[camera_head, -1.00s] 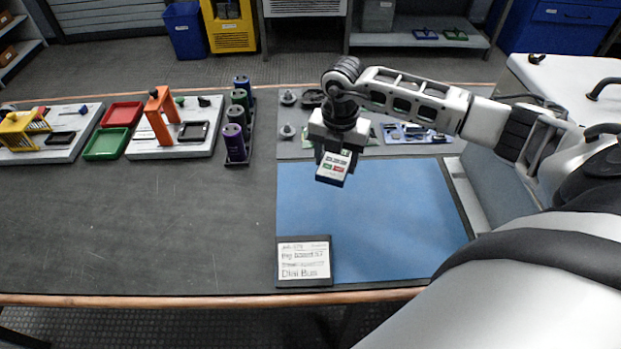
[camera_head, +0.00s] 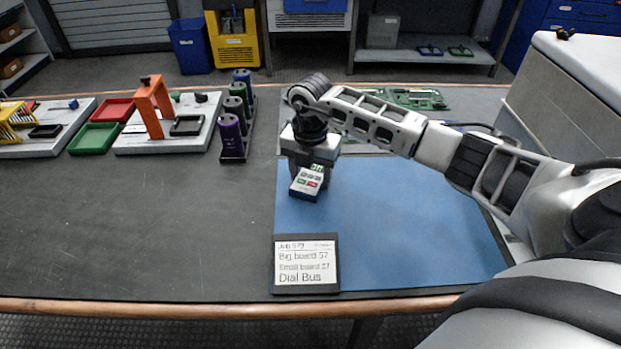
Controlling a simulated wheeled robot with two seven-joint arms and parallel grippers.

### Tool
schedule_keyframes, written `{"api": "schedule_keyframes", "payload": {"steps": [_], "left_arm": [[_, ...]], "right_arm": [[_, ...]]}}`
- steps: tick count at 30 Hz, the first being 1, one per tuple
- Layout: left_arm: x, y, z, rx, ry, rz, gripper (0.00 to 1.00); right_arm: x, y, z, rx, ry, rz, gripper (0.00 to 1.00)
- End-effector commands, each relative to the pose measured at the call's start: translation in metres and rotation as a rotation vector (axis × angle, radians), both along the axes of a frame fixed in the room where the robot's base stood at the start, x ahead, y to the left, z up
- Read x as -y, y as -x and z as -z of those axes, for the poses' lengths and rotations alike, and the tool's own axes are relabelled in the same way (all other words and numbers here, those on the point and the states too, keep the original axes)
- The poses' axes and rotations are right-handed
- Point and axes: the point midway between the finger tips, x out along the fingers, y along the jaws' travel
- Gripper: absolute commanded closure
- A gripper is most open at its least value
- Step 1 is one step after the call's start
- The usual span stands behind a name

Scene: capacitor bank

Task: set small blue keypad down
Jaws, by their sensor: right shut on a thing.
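The small blue keypad (camera_head: 307,182) has a white face with green and red keys and a blue edge. My right gripper (camera_head: 312,165) is shut on it, pointing down at the back left part of the blue mat (camera_head: 400,225). The keypad is tilted, its face toward the camera. I cannot tell whether its lower edge touches the mat. The gripper's fingers are partly hidden behind the keypad. My left gripper does not show.
A job card (camera_head: 306,264) stands at the mat's front left corner. A rack of purple and green cylinders (camera_head: 232,135) stands left of the gripper. Green circuit boards (camera_head: 418,98) lie behind the arm. Red (camera_head: 104,110) and green (camera_head: 94,138) trays lie further left. Most of the mat is bare.

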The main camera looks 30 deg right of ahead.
Motion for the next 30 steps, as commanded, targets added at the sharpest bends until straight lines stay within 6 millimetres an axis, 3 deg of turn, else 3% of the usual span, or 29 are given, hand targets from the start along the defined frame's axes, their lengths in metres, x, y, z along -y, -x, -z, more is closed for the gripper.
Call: {"api": "schedule_keyframes", "payload": {"steps": [7,8,9,10,17,22,30], "left_arm": [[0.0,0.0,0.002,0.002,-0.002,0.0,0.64],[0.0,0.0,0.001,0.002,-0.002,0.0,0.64],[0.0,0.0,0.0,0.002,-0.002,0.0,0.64],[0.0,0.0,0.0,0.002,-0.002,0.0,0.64],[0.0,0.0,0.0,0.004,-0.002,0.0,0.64],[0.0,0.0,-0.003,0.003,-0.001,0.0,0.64],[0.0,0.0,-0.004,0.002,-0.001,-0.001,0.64]], "right_arm": [[0.0,0.0,0.003,0.001,-0.001,0.0,0.68],[0.0,0.0,0.002,0.001,-0.001,0.0,0.36],[0.0,0.0,0.002,0.001,-0.001,0.0,0.24],[0.0,0.0,0.002,0.001,-0.001,0.0,0.22],[0.0,0.0,0.002,0.0,0.0,0.0,0.22],[0.001,-0.001,-0.009,0.004,0.0,0.0,0.22],[0.001,-0.001,-0.064,0.007,0.0,-0.001,0.22]]}}
